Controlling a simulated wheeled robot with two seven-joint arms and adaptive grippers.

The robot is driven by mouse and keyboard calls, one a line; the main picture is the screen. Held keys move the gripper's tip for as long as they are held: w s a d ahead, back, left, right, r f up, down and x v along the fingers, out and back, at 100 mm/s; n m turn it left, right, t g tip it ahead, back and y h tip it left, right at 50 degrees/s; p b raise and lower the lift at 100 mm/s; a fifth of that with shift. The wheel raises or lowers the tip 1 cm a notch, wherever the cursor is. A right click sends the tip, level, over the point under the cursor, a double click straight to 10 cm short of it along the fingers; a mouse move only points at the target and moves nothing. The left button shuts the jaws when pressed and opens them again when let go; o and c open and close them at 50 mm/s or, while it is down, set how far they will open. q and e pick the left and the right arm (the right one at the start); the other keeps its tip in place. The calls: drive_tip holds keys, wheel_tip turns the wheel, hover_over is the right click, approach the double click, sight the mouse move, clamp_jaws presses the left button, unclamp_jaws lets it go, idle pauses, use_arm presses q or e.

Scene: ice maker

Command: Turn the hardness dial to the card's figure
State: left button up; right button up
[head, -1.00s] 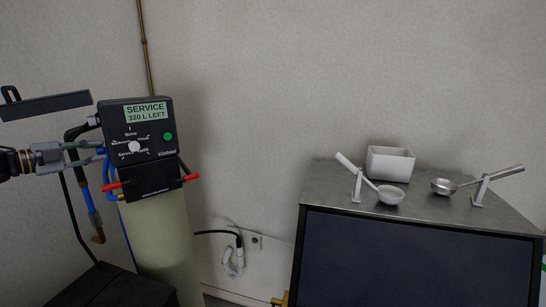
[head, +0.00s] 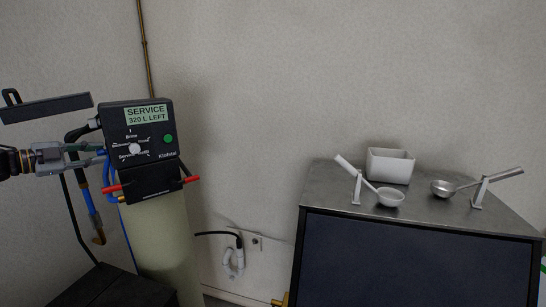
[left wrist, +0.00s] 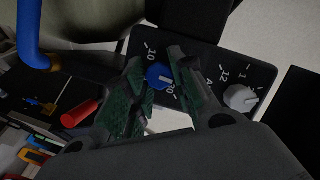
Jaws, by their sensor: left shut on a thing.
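The softener's control head (head: 125,120) shows "SERVICE 320 L LEFT" above a white knob (head: 134,149) and a green button (head: 168,139). My left gripper (head: 100,157) is at its left side. In the left wrist view, a side panel (left wrist: 205,62) carries a blue dial (left wrist: 157,75) and a grey dial (left wrist: 240,97). My left gripper's fingers (left wrist: 160,82) are shut on the blue dial. A pale mark shows on it, near partly hidden figures; a 10 is readable above it. I cannot make out a card. My right gripper is not in view.
Red handles (head: 112,188) and blue hoses stand below the head, close to my gripper. The cream tank (head: 160,240) is underneath. At right, a steel-topped machine (head: 325,185) holds a white bin (head: 390,166) and two scoops.

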use_arm(q)
drive_tip(key=shift+f, duration=0.15)
drive_tip(key=shift+n+g, duration=0.5)
drive_tip(key=shift+n, duration=0.6)
drive_tip(key=shift+n+g, duration=0.5)
drive_tip(key=shift+n, duration=0.6)
drive_tip(key=shift+w+h, duration=0.1)
drive_tip(key=shift+h, duration=0.2)
drive_tip(key=shift+n+g, duration=0.5)
drive_tip(key=shift+n, duration=0.6)
drive_tip(key=shift+a, duration=0.1)
